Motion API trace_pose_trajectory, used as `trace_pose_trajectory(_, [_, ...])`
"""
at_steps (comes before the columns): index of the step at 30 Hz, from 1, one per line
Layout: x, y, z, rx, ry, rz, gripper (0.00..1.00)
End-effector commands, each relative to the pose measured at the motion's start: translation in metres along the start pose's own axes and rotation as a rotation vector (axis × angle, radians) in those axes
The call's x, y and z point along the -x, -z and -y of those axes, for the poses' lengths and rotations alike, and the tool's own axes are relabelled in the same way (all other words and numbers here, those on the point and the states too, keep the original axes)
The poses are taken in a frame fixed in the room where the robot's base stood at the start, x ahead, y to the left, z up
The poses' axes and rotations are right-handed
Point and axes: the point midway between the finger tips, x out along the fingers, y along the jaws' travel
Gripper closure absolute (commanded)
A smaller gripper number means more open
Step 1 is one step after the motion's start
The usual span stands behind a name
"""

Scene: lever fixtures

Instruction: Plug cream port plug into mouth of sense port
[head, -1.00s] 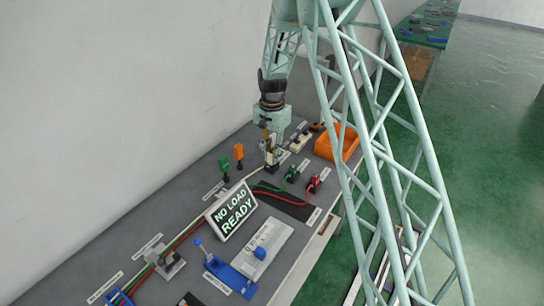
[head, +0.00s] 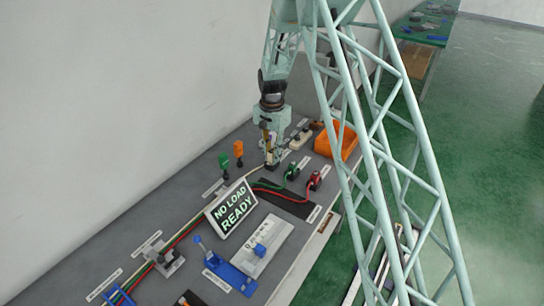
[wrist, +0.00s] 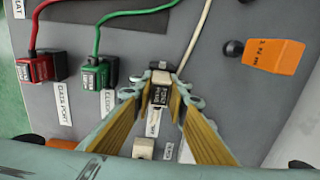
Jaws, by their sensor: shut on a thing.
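My gripper (wrist: 160,92) is shut on a small cream and dark piece (wrist: 160,78), which I take to be the cream port plug. A cream cable (wrist: 200,42) runs from it toward the top of the wrist view. In the head view my gripper (head: 271,163) points down close to the bench beside the green and red ports. The sense port's mouth is hidden around the fingers, so I cannot tell how far the plug sits in it. A white label (wrist: 153,122) lies just below, between the fingers.
A green plug (wrist: 95,77) and a red plug (wrist: 38,68) sit in neighbouring ports on the left of the wrist view. An orange tag (wrist: 273,55) stands to the right. An orange bin (head: 345,143) and a NO LOAD READY sign (head: 231,208) stand on the bench.

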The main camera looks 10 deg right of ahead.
Motion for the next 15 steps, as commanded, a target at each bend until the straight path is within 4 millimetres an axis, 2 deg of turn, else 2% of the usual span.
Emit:
trace_pose_trajectory(1, [-0.0012, 0.0, 0.0, 0.0, 0.0, 0.0, 0.95])
trace_pose_trajectory(2, [-0.0007, 0.0, 0.0, 0.0, 0.0, 0.0, 0.83])
trace_pose_trajectory(6, [-0.0006, 0.0, -0.0001, 0.0, 0.0, 0.0, 0.71])
trace_pose_trajectory(15, [-0.0003, 0.0, 0.0, 0.0, 0.0, 0.0, 0.7])
